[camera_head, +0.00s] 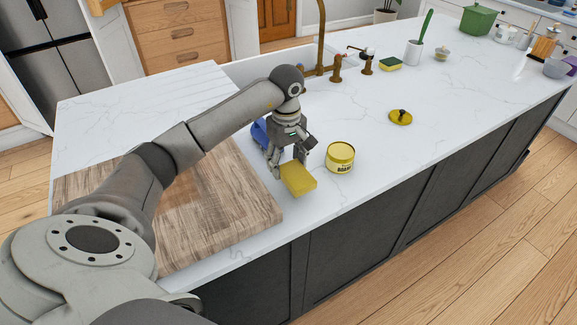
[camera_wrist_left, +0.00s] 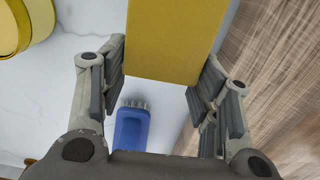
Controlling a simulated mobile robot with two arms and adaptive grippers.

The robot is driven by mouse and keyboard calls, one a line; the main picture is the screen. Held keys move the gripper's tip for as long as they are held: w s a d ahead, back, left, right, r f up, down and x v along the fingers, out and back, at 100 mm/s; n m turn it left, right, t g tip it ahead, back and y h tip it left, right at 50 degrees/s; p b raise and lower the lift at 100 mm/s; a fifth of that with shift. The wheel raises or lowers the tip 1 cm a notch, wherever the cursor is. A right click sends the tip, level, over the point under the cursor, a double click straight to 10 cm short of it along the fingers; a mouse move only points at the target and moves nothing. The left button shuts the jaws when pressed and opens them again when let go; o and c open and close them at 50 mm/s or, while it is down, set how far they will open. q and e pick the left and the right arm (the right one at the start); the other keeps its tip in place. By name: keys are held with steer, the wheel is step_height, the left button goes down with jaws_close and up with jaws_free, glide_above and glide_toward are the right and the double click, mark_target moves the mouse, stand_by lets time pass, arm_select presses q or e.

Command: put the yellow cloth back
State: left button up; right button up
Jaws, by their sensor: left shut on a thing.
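The yellow cloth (camera_head: 299,180) looks like a folded, block-shaped pad. It is in my left gripper (camera_head: 290,165), above the white counter near its front edge, beside the wooden board. In the left wrist view the yellow cloth (camera_wrist_left: 176,40) sits between the two fingers of the left gripper (camera_wrist_left: 165,75), which are shut on it. A round yellow tin (camera_head: 341,160) with a dark label stands on the counter just right of the cloth. It also shows in the wrist view (camera_wrist_left: 22,25). My right gripper is not in view.
A blue brush (camera_head: 259,133) lies behind the gripper. The wooden board (camera_head: 235,200) is to the left. A yellow lid with a dark knob (camera_head: 401,117) lies farther right. A sponge (camera_head: 390,64) is near the brass taps (camera_head: 336,68). The counter right of the tin is mostly clear.

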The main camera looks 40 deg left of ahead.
mark_target(288, 169)
arm_select(q)
steer(key=shift+w+a+f, duration=0.1)
steer(key=shift+w+f, duration=0.3)
steer(key=shift+f, duration=0.1)
step_height(288, 169, down, 3)
steer(key=shift+w+r+p, duration=0.1)
steer(key=shift+p, duration=0.95)
steer(key=shift+f, duration=0.2)
steer(key=shift+f, duration=0.1)
steer(key=shift+f+b, duration=0.15)
steer(key=shift+b, duration=0.2)
steer(key=o, duration=0.9)
